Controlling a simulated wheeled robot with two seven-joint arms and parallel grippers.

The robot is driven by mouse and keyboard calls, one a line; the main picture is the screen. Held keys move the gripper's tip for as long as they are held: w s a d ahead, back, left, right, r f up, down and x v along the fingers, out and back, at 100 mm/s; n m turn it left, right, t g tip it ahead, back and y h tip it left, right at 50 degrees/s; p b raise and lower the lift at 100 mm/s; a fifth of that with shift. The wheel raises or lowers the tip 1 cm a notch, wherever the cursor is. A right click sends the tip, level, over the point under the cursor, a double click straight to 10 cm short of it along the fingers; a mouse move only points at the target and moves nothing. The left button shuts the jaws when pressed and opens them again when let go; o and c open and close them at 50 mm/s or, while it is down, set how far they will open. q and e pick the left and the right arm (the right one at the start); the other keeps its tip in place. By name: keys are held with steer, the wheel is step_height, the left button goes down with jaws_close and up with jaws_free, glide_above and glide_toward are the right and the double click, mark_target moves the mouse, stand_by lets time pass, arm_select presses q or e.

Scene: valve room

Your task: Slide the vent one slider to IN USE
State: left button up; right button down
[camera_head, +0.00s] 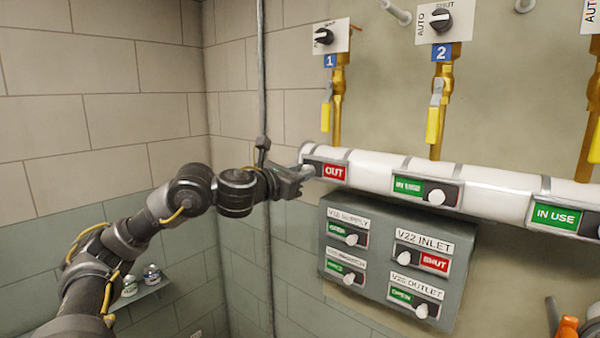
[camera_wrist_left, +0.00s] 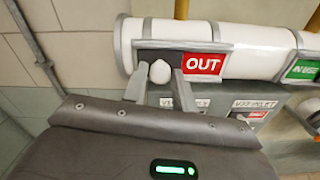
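The vent one slider plate below label 1 shows a red OUT sign (camera_head: 335,171) on a white horizontal pipe; the sign also shows in the left wrist view (camera_wrist_left: 203,64). Its round white knob (camera_wrist_left: 160,72) is at the left end of the slot. My left gripper (camera_head: 306,172) is at this plate and hides the knob in the head view. In the left wrist view my left gripper (camera_wrist_left: 160,78) is open, one finger on each side of the knob. I cannot tell whether either finger touches it. My right gripper is not in view.
Two more pipe sliders show green IN USE signs (camera_head: 408,186) (camera_head: 556,216) to the right. A grey panel (camera_head: 385,310) with several small sliders is below the pipe. A vertical conduit (camera_head: 262,80) runs behind my left arm. A small shelf (camera_head: 140,292) with jars is at lower left.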

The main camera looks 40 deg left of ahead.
arm_select(q)
jaws_close()
steer(key=shift+d, duration=0.1)
steer(key=d+p, duration=0.3)
steer(key=d, duration=0.2)
steer(key=shift+w+d+r, duration=0.1)
steer(key=shift+d+r, duration=0.05)
steer(key=shift+d, duration=0.45)
steer(key=shift+a+f, duration=0.1)
steer(key=shift+f, duration=0.1)
steer(key=shift+o, duration=2.4)
jaws_free()
steer(key=shift+d, duration=0.2)
steer(key=shift+a, duration=0.15)
